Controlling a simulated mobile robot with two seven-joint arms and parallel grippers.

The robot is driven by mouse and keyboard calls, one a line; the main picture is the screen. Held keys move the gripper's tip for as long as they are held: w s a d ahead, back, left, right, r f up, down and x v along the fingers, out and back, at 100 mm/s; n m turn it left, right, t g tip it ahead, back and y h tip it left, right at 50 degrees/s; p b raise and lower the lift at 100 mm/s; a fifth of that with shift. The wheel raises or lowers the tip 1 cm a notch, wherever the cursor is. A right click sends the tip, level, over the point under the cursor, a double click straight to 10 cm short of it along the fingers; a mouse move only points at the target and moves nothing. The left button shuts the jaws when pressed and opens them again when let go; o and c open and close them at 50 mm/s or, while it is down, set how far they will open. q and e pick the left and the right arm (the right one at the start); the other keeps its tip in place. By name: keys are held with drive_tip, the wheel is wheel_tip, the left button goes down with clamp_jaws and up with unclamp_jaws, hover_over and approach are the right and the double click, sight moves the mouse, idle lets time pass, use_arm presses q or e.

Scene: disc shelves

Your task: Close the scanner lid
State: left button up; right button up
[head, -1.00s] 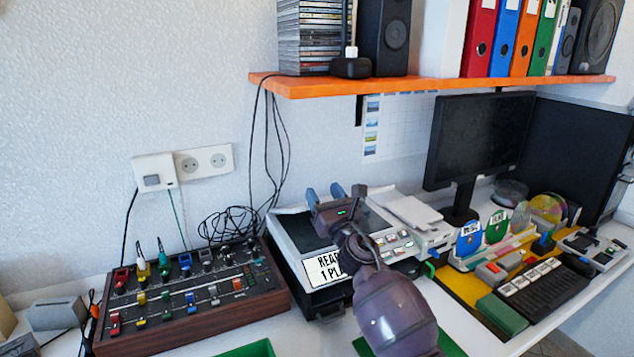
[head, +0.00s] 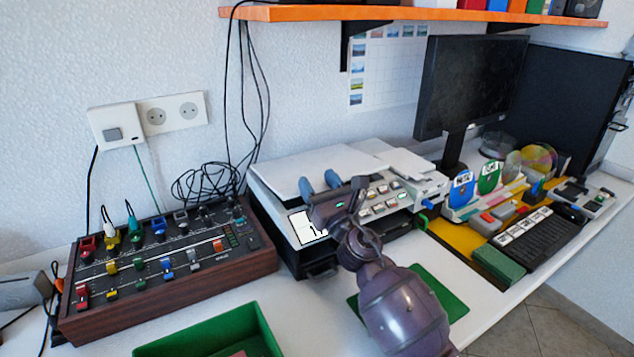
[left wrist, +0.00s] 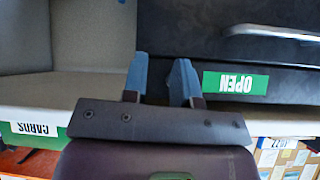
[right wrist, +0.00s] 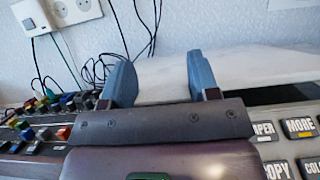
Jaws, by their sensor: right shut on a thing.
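The scanner (head: 283,208) is a white and black machine on the desk, with a button panel (head: 380,198) on its right. Its white lid (head: 300,168) lies flat or nearly flat over the top in the head view; I cannot tell whether a small gap is left. My right gripper (head: 318,185) is at the lid's front edge, its blue fingers apart and shut on the lid. In the right wrist view, the pale lid (right wrist: 160,80) shows between and beyond the fingers.
A wooden-sided mixer (head: 165,265) stands left of the scanner. A green tray (head: 212,330) is at the front, and a green mat (head: 440,290) lies right of my right arm. The monitor (head: 470,85), disc holders and keyboard (head: 535,240) stand to the right. An orange shelf (head: 380,14) hangs above.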

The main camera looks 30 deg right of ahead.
use_arm(q)
drive_tip(key=shift+s, duration=0.1)
use_arm(e)
drive_tip(key=o, duration=0.9)
drive_tip(key=shift+o, duration=1.3)
drive_tip(key=shift+s+r, duration=0.1)
drive_tip(key=shift+s, duration=0.1)
drive_tip(key=shift+o, duration=0.6)
use_arm(q)
drive_tip(key=shift+s+f, duration=0.2)
drive_tip(key=shift+s, duration=0.05)
use_arm(e)
drive_tip(key=shift+w, duration=0.1)
drive_tip(key=v, duration=0.2)
drive_tip(key=shift+f, duration=0.25)
drive_tip(key=s, duration=1.3)
drive_tip(key=shift+d, duration=0.25)
